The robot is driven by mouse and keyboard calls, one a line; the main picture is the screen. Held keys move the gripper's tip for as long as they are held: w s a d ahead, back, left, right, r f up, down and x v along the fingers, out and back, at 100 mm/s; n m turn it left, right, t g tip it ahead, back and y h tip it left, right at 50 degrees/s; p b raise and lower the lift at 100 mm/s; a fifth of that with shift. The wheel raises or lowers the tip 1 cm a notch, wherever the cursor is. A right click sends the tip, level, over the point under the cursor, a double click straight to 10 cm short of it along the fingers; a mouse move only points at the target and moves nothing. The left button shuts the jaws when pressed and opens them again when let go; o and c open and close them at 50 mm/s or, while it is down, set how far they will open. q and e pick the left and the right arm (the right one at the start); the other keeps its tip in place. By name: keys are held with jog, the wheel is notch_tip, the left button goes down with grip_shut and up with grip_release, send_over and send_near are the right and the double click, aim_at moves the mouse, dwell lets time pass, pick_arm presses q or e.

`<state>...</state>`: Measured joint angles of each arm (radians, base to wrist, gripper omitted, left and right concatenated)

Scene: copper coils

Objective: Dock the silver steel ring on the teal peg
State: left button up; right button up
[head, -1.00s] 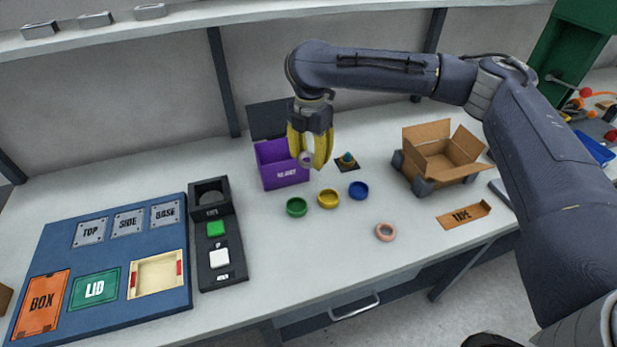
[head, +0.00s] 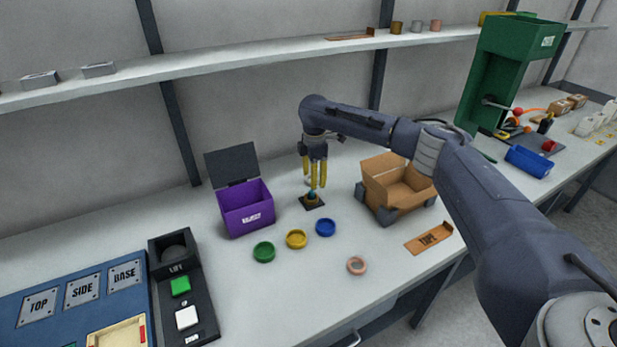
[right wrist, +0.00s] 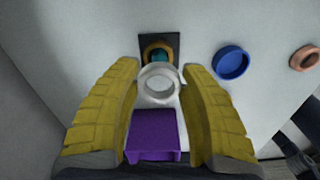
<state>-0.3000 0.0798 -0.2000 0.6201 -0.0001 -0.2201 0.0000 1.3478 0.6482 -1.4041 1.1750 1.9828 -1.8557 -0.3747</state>
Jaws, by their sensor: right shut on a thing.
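The teal peg (head: 312,194) stands on a small dark square base, with a tan band around its foot; it also shows in the right wrist view (right wrist: 158,57). My right gripper (head: 314,184) points down with its yellow fingers just above and beside the peg. It is shut on the silver steel ring (right wrist: 159,84), held between the fingertips. In the right wrist view the ring partly overlaps the near side of the peg's base, and the peg shows beyond it, not through its hole. In the head view the fingers hide most of the ring. My left gripper is not in view.
Left of the peg stands an open purple bin (head: 246,213). An open cardboard box (head: 394,190) stands close on the right. Green (head: 264,251), yellow (head: 296,239), blue (head: 325,227) and copper (head: 357,265) rings lie in front. A shelf (head: 230,62) runs above.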

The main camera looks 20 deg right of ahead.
aim_at(313, 192)
jog(key=shift+f, duration=2.55)
jog(key=shift+f, duration=0.6)
jog(key=o, duration=1)
jog(key=shift+r, duration=0.1)
jog(key=shift+r, duration=5.35)
